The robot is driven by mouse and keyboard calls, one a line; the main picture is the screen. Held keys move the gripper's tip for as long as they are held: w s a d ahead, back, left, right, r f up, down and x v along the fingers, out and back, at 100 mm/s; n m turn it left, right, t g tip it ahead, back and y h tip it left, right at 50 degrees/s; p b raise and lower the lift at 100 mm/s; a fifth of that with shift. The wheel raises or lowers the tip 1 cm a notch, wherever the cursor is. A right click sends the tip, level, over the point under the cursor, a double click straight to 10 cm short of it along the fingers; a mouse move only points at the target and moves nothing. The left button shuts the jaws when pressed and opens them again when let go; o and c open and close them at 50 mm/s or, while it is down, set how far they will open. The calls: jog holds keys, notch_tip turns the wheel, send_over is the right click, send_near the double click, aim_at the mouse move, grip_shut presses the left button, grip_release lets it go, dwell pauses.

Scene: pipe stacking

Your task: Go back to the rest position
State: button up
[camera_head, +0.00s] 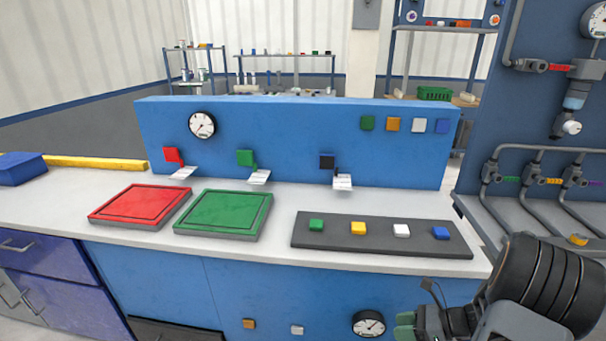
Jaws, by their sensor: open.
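My gripper (416,326) is at the bottom right edge of the head view, in front of the bench's blue front panel and below the worktop. Only part of it shows, with a pale green finger pad at its left; the frame's bottom edge cuts off the rest. It is open, and I see nothing held in it. My dark, thick arm link fills the lower right corner. The gripper is apart from the things on the worktop.
The white worktop (275,270) holds a red tray (140,206), a green tray (223,211) and a dark strip (380,243) with coloured blocks. A blue panel (290,125) stands behind. A pipe rack (535,165) stands at right, near my arm.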

jog(key=s+a+r+n+h+p, duration=0.2)
jog(key=a+r+n+h+p, duration=0.1)
jog(key=r+n, duration=0.5)
jog(key=s+a+r+n+h+p, duration=0.2)
jog(key=a+r+n+h+p, duration=0.2)
jog(key=r+n, duration=0.5)
jog(key=s+a+r+n+g+h+p, duration=0.1)
jog(key=a+r+n+h+p, duration=0.3)
jog(key=r, duration=1)
jog(key=s+a+n+p, duration=0.1)
jog(key=n+p, duration=0.2)
jog(key=n, duration=0.2)
jog(key=shift+a+r, duration=0.2)
jog(key=shift+a, duration=0.2)
jog(key=shift+d, duration=0.15)
